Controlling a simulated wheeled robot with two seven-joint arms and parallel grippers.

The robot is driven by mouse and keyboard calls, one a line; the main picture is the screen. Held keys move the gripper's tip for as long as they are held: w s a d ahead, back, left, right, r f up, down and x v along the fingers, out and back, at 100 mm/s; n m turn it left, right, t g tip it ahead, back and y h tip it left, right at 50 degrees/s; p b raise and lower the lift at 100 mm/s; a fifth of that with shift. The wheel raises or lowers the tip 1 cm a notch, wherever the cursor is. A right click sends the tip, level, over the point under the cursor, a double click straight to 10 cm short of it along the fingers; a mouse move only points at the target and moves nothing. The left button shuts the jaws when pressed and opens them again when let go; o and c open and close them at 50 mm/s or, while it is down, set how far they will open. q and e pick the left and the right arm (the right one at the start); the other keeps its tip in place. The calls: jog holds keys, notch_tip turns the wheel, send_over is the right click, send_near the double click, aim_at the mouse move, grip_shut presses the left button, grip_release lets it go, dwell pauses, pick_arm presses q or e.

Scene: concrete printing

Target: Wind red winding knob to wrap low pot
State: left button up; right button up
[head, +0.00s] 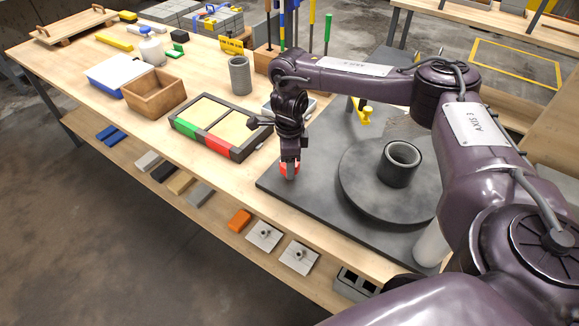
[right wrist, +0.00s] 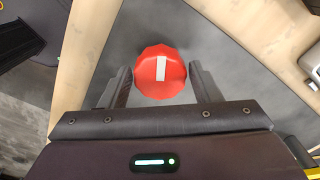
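The red winding knob (right wrist: 160,72), faceted with a white stripe, sits on the dark grey base plate (head: 322,190) near its left corner. My right gripper (head: 290,172) points down over the knob. In the right wrist view the two fingers stand on either side of the knob, with a narrow gap at each side, so the gripper looks open. In the head view the finger hides most of the knob. The low pot (head: 398,172), a dark grey open cylinder, stands upright on the round turntable (head: 365,196). My left gripper is not in view.
A framed tray (head: 236,150) with green and red edge parts lies left of the plate. A grey cylinder (head: 240,75), a wooden box (head: 153,94) and a block with upright coloured tools (head: 266,58) stand behind. A lower shelf (head: 215,215) holds several small blocks.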

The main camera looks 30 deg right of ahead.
jog(key=o, duration=0.9)
jog(key=shift+r, duration=0.1)
notch_tip(320, 180, up, 6)
jog(key=p, duration=0.5)
